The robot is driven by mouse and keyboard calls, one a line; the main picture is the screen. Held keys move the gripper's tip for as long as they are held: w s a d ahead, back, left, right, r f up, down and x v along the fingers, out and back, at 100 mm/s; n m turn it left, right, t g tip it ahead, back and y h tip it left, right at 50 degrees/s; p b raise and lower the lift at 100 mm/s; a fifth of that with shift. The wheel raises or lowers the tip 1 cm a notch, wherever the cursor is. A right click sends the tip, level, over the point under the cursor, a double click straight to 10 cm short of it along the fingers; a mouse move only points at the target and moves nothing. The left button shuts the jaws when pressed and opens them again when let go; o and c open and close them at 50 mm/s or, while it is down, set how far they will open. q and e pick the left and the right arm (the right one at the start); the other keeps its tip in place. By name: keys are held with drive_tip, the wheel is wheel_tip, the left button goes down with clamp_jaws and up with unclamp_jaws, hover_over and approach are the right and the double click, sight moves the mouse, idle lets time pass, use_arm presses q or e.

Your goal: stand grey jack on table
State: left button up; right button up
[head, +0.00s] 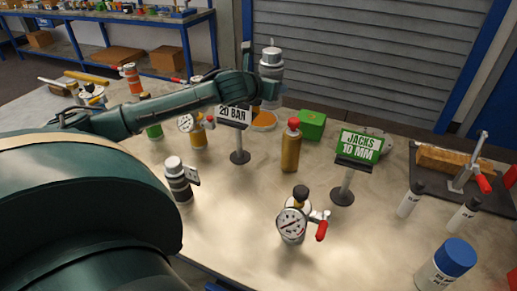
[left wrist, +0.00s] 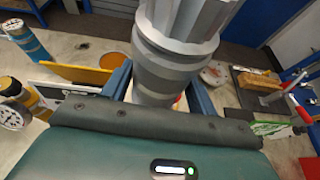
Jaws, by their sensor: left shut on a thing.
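My left gripper (head: 262,90) is shut on a grey jack (head: 271,66), held upright in the air above the back part of the table (head: 235,195). In the left wrist view the ridged grey jack (left wrist: 172,50) fills the space between the two blue fingers of the left gripper (left wrist: 160,92). The jack's lower end is hidden by the gripper there. A green "JACKS 10 MM" sign (head: 359,147) stands on the table, right of and nearer than the jack. My right gripper is not in view.
A "20 BAR" sign (head: 233,115), green box (head: 312,125), orange disc (head: 264,121) and red-capped gold cylinder (head: 291,152) stand near the arm. A gauge vessel (head: 292,223) stands in front. A clamp board (head: 465,180) and bottles (head: 447,264) occupy the right. The middle front has bare room.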

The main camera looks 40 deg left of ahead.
use_arm(q)
wheel_tip(320, 180, down, 26)
drive_tip(key=b, duration=0.2)
drive_tip(key=shift+s+b, duration=0.1)
drive_tip(key=shift+b, duration=0.25)
drive_tip(key=shift+f, duration=0.15)
drive_tip(key=o, duration=1.5)
drive_tip(key=shift+s+d+f, duration=0.1)
drive_tip(key=shift+f, duration=0.05)
